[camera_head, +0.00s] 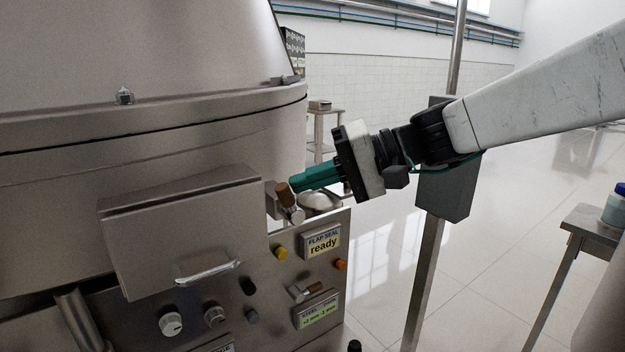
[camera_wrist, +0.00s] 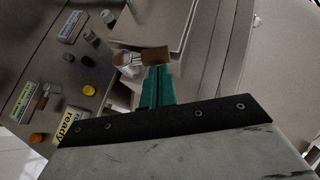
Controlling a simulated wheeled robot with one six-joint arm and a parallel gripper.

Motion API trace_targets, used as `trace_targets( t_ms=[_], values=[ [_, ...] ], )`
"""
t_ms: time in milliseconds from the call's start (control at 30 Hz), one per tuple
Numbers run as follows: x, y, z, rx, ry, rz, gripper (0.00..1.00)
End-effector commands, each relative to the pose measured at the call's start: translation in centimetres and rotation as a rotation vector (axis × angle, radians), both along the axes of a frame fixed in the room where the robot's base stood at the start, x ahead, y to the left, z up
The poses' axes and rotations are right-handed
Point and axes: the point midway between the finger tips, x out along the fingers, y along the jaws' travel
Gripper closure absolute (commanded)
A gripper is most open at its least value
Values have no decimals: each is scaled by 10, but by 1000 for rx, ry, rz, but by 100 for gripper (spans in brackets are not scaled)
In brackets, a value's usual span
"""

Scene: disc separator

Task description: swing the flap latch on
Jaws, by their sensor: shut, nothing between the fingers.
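The flap latch is a short metal lever with a brown grip (camera_head: 285,193), beside the right edge of the steel flap (camera_head: 185,230). In the wrist view the latch's brown grip (camera_wrist: 157,56) lies just past my fingertips, with its metal pivot to the left. My gripper (camera_head: 293,185) has teal fingers that are shut with nothing between them. Its tips are at the brown grip, touching or very near it; I cannot tell which. It also shows in the wrist view (camera_wrist: 158,70). The flap looks closed. A label (camera_head: 322,243) reads "FLAP SEAL ready".
The panel below holds a yellow button (camera_head: 281,253), an orange button (camera_head: 340,265), a second brown-gripped lever (camera_head: 307,292) and dark knobs. A grey post (camera_head: 425,270) with a box stands behind my wrist. A side table (camera_head: 590,222) is at the right. Open floor lies between.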

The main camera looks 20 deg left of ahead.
Motion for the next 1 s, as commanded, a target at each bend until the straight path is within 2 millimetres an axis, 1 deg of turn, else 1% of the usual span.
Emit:
trace_targets(
  t_ms=[333,667,1000],
  values=[
    [-13,11,5,-154,-187,4,100],
    [-24,20,4,-307,-364,3,100],
    [-28,24,1,-315,-367,0,100]
  ],
)
